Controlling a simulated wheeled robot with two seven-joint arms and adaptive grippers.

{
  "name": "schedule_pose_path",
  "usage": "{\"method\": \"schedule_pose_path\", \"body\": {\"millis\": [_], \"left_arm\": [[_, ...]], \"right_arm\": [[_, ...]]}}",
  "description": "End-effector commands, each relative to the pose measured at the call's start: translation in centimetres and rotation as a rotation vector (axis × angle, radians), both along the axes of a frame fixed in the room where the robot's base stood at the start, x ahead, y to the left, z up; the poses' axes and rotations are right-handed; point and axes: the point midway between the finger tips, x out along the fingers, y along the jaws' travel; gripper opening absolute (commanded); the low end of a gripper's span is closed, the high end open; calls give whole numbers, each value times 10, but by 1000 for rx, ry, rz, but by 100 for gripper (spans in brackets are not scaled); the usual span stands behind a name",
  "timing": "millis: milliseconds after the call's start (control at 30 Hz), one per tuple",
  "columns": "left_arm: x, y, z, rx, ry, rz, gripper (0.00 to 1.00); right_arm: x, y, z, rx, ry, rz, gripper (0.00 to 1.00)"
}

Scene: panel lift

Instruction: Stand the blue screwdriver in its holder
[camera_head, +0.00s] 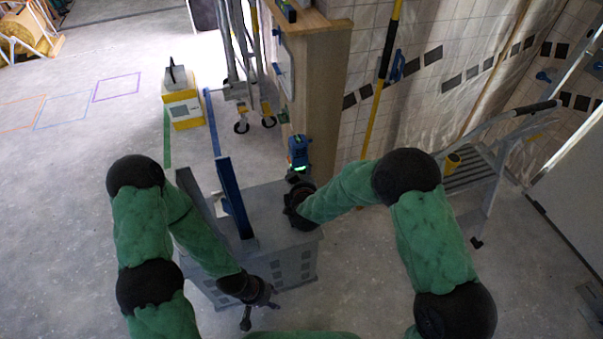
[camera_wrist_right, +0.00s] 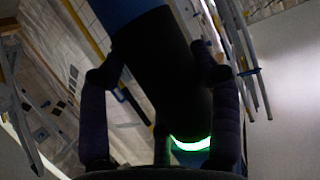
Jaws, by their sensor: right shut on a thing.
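A blue tool (camera_head: 298,148) with a black lower part and a green glowing band, seemingly the blue screwdriver, is in my right gripper (camera_head: 297,186), above the far right of a grey cabinet top. In the right wrist view, its dark shaft-like body (camera_wrist_right: 165,75) is between the fingers, with blue at the top and the glow near the palm. Its far end is out of that view. My left gripper (camera_head: 258,310) is open and empty, low before the cabinet's front. A yellow cup-like thing (camera_head: 452,162) is on the step ladder; I cannot tell whether it is the holder.
The grey cabinet (camera_head: 270,212) carries upright blue and grey slats (camera_head: 232,198) between my arms. A wooden panel (camera_head: 318,75) stands behind it. The step ladder (camera_head: 478,167) is at the right. A yellow-and-white box (camera_head: 183,108) is on the floor at the back left.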

Motion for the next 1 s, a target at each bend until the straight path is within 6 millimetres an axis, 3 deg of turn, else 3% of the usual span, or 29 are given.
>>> {"method": "schedule_pose_path", "body": {"millis": [233,1000], "left_arm": [[0,0,-1,0,0,0,40],[0,0,-13,0,0,0,40]], "right_arm": [[2,0,3,2,-9,-2,4],[2,0,-14,2,-9,-2,4]]}}
